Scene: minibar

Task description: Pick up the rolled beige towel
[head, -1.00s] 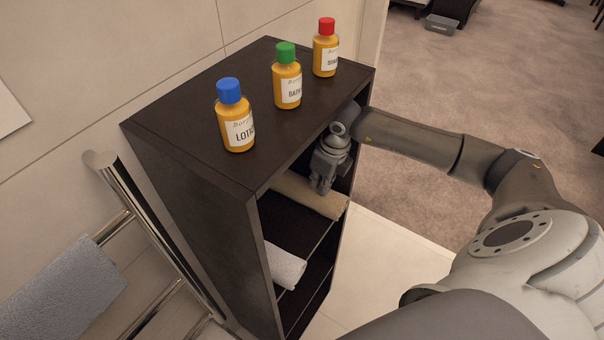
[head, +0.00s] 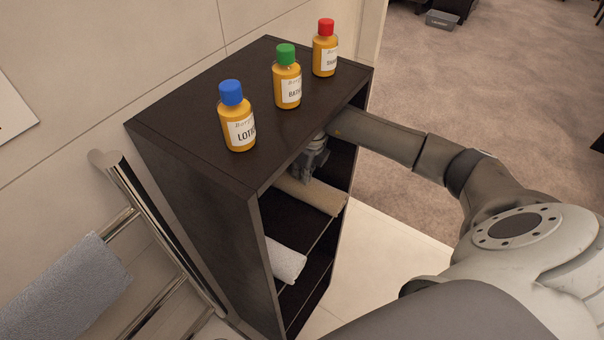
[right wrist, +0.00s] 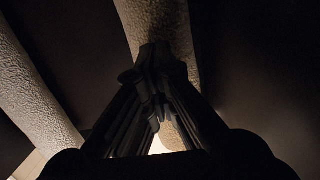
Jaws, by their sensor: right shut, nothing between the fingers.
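The rolled beige towel (head: 318,196) lies on the upper shelf of the dark cabinet, its near end at the shelf's open front. My right gripper (head: 312,176) reaches in under the cabinet top and is just above the towel, partly hidden by the top panel. In the right wrist view my right gripper (right wrist: 155,50) is shut, with its fingertips together in front of the beige towel (right wrist: 160,22). I cannot tell whether the fingertips touch it. My left gripper is not in view.
The dark cabinet (head: 190,150) carries bottles with blue (head: 236,125), green (head: 287,85) and red (head: 325,55) caps. A white rolled towel (head: 285,261) lies on a lower shelf. A towel rail (head: 160,225) with a grey towel (head: 65,290) stands at left.

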